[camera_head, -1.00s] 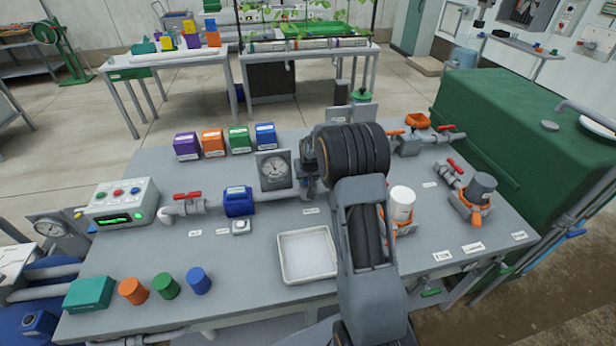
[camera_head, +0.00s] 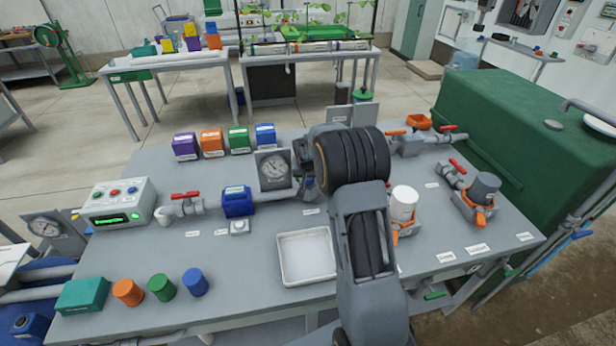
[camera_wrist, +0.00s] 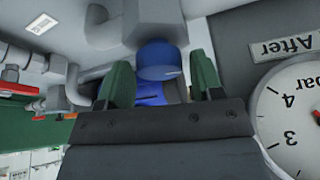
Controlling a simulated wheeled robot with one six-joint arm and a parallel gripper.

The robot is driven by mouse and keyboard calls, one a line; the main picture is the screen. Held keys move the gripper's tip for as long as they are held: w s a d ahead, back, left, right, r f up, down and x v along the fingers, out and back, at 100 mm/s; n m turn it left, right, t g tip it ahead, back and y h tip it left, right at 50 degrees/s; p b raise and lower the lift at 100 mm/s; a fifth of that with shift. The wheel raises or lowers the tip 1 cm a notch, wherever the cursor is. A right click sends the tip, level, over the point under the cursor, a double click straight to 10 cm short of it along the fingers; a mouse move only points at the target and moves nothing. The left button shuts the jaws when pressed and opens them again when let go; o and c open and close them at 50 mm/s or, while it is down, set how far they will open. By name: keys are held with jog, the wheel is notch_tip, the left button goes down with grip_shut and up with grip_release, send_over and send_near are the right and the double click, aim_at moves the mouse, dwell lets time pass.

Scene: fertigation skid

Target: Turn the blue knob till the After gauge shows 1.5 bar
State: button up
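The blue knob (camera_wrist: 160,62) shows in the wrist view between the two green fingertips of my gripper (camera_wrist: 160,84). The fingers straddle it, with a narrow gap visible at the right finger; firm contact on both sides does not show. In the head view my wrist hides most of the gripper and knob.
A white tray (camera_head: 281,262) lies in front of the pipe on the grey bench. A blue pipe housing (camera_head: 237,202) and a red-handled valve (camera_head: 187,197) are to the left. A white-capped orange unit (camera_head: 404,200) stands close to the right of my arm.

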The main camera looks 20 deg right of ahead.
jog(key=shift+o, duration=0.8)
jog(key=b+v, duration=0.1)
jog(key=v, duration=1.3)
jog(key=shift+a+f, duration=0.1)
jog(key=shift+f, duration=0.05)
jog(key=s+a+n+y, duration=0.1)
jog(key=s+a, duration=0.4)
jog(key=s, duration=0.8)
jog(key=s+a+n, duration=0.4)
jog(key=s+a, duration=0.1)
jog(key=s, duration=0.7)
jog(key=shift+s+y, duration=0.35)
jog(key=shift+y, duration=0.05)
jog(key=shift+a+f, duration=0.1)
jog(key=shift+f, duration=0.05)
